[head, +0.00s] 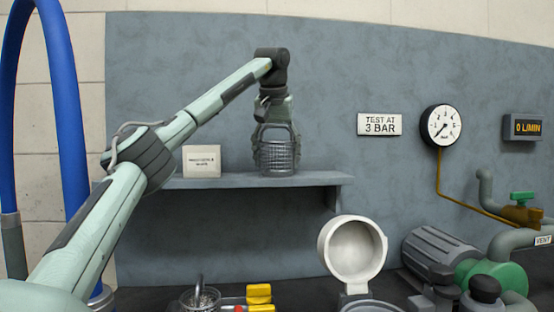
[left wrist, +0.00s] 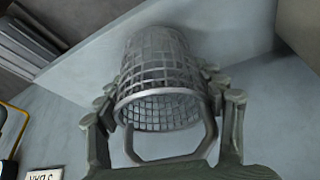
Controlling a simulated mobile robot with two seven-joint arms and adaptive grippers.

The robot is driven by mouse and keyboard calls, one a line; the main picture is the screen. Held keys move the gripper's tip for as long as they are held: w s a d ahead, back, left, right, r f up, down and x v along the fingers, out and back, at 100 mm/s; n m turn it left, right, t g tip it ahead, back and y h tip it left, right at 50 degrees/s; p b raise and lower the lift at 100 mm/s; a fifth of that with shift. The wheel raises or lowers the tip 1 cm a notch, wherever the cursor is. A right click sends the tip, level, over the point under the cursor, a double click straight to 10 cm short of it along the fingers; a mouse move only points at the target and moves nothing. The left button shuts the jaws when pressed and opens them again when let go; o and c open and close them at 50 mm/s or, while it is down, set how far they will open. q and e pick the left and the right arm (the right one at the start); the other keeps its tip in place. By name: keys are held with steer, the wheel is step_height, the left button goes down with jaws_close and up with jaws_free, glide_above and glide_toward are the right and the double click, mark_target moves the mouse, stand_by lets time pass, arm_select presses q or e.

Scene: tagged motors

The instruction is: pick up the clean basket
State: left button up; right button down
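A grey wire-mesh basket (head: 277,158) with a loop handle sits upright at the shelf top, near the middle of the head view. I cannot tell whether its base touches the shelf. My left gripper (head: 276,128) reaches down over it from above. In the left wrist view the basket (left wrist: 163,80) lies between the two fingers of the left gripper (left wrist: 167,95), one on each side near its rim, with the handle toward the palm. Whether the fingers press on the mesh is unclear. My right gripper is not in view.
The shelf (head: 240,183) carries a small white sign (head: 202,161) left of the basket; its text is too small to read. Below are an open white round housing (head: 355,250), a second mesh basket (head: 201,297), yellow handles (head: 259,294) and a motor (head: 437,252). A blue hose (head: 66,110) stands left.

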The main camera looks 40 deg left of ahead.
arm_select(q)
steer(key=c, duration=0.5)
